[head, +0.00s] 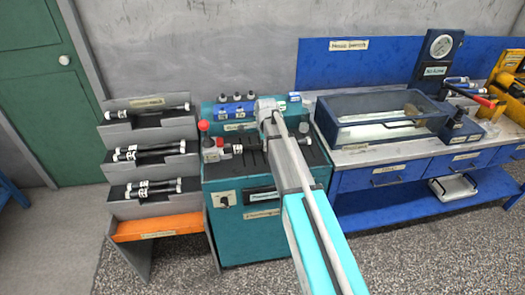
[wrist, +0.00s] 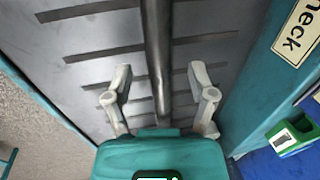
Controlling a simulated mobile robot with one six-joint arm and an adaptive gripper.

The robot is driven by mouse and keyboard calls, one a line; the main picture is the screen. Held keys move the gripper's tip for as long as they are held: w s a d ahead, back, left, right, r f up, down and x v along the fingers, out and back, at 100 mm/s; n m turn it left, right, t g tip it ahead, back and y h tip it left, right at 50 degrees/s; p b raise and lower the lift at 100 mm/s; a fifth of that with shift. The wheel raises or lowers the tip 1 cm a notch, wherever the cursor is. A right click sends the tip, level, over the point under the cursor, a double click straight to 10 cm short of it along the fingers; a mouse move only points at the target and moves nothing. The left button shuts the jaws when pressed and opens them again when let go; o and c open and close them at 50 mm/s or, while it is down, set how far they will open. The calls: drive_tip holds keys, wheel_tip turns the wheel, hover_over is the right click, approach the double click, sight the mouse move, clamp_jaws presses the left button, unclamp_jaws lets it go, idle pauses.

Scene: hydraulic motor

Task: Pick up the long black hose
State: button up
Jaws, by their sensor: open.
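In the wrist view my gripper (wrist: 158,72) is open, with one finger on each side of a long dark rod-like thing that looks like a black hose (wrist: 157,40). The hose runs from the top edge down between the fingers, over a grey slotted bed (wrist: 95,28). Neither finger visibly touches it; whether it lies on the bed or above it I cannot tell. More black hoses with white labels lie on the grey stepped rack (head: 155,204) at left.
A red-knobbed lever (head: 204,126) and blue blocks (head: 232,111) stand on the machine. At right a blue bench (head: 395,177) holds a clear-sided tank (head: 350,120). In the wrist view, a "check" label (wrist: 298,32) and a green box (wrist: 293,135) are at right.

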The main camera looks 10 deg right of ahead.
drive_tip(key=shift+w+f+b, duration=0.15)
drive_tip(key=shift+f+b, duration=0.35)
drive_tip(key=shift+f, duration=0.3)
drive_tip(key=shift+c, duration=0.2)
clamp_jaws()
